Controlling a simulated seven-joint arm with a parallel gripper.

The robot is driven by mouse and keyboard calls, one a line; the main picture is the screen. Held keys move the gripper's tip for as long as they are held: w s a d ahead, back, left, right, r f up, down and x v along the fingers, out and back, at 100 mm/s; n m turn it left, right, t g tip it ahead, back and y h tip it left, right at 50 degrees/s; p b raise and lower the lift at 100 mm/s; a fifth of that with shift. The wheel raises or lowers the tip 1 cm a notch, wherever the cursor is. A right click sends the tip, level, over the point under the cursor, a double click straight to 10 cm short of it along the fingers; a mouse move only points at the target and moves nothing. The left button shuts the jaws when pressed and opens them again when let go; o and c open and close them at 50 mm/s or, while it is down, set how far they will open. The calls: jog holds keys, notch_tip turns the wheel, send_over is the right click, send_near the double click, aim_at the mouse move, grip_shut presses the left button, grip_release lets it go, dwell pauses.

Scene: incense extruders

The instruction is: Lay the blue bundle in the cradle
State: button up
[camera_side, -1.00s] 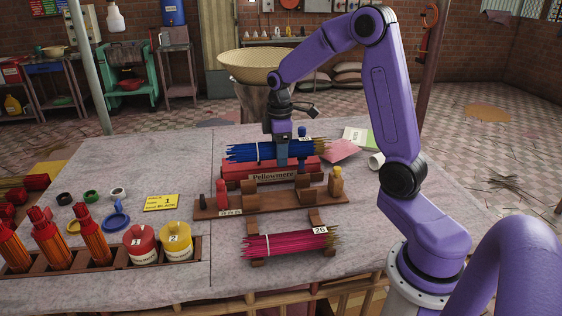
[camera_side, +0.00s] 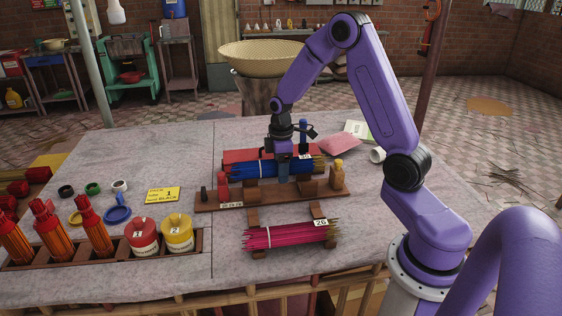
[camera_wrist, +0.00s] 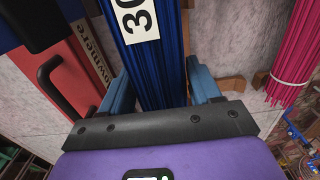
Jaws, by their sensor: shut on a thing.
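The blue bundle (camera_side: 250,169) of sticks lies crosswise in my gripper (camera_side: 283,174), with a pale band near its left end and a white tag at its right. In the wrist view the blue bundle (camera_wrist: 150,75) runs between the two blue fingers of my gripper (camera_wrist: 160,88), which are shut on it; its tag reads 30. The wooden cradle (camera_side: 265,199), a plank with upright notched blocks, is just in front of and below the bundle. The side view does not show clearly whether the bundle touches the blocks.
A red box (camera_side: 240,155) stands just behind the bundle. Small red (camera_side: 222,186) and yellow (camera_side: 338,176) bottles stand at the plank's ends. A pink bundle (camera_side: 285,236) lies on wooden supports in front. A rack (camera_side: 75,260) at left holds orange bundles and jars.

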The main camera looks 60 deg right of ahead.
jog(key=shift+f, duration=2.4)
jog(key=o, duration=1)
jog(key=shift+o, duration=0.2)
jog(key=shift+r, duration=4)
